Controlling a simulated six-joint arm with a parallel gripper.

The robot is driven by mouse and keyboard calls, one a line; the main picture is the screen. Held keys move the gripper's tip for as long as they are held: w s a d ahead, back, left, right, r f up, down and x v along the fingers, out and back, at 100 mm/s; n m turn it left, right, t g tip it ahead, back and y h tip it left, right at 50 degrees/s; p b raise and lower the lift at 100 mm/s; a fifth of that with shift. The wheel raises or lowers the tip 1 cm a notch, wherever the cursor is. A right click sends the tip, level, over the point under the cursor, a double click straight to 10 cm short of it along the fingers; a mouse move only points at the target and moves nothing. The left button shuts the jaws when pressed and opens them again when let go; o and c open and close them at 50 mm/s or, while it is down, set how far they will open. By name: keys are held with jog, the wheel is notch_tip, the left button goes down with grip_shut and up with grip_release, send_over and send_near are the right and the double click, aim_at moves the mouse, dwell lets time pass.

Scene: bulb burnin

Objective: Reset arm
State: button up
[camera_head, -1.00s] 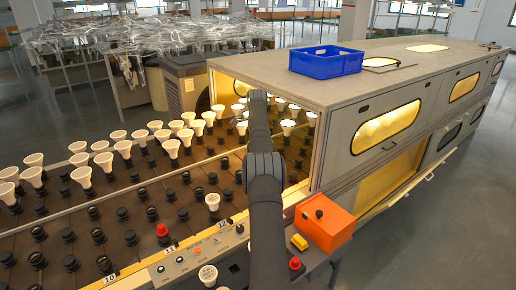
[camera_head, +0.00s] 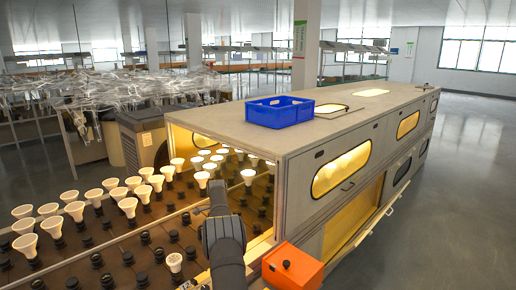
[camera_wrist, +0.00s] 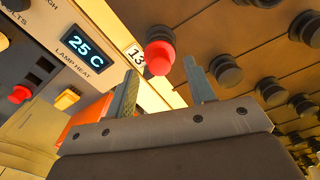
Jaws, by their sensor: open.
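My gripper (camera_wrist: 161,72) is open in the wrist view, with its two grey fingers apart and nothing between them. In the head view my dark arm reaches over the socket rack toward the lit chamber mouth (camera_head: 222,125); the fingers cannot be made out there. White bulbs (camera_head: 128,206) stand in several black sockets, and some (camera_head: 203,179) stand in or near the chamber mouth.
A blue crate (camera_head: 279,112) sits on the grey chamber roof (camera_head: 345,118). An orange box (camera_head: 292,268) stands at the chamber's front corner. In the wrist view a panel display (camera_wrist: 80,47) reads 25 C. Empty sockets (camera_wrist: 226,70) line the rack. Open floor lies right.

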notch_tip(320, 180, down, 2)
jog(key=shift+r, duration=0.25)
jog(key=shift+r, duration=0.1)
notch_tip(320, 180, up, 16)
notch_tip(320, 180, down, 17)
jog(key=shift+f, duration=0.1)
notch_tip(320, 180, up, 9)
jog(key=shift+r, duration=0.15)
jog(key=shift+s+d, duration=0.2)
jog(key=shift+d, duration=0.45)
jog(key=shift+s+d, duration=0.15)
jog(key=shift+d, duration=0.5)
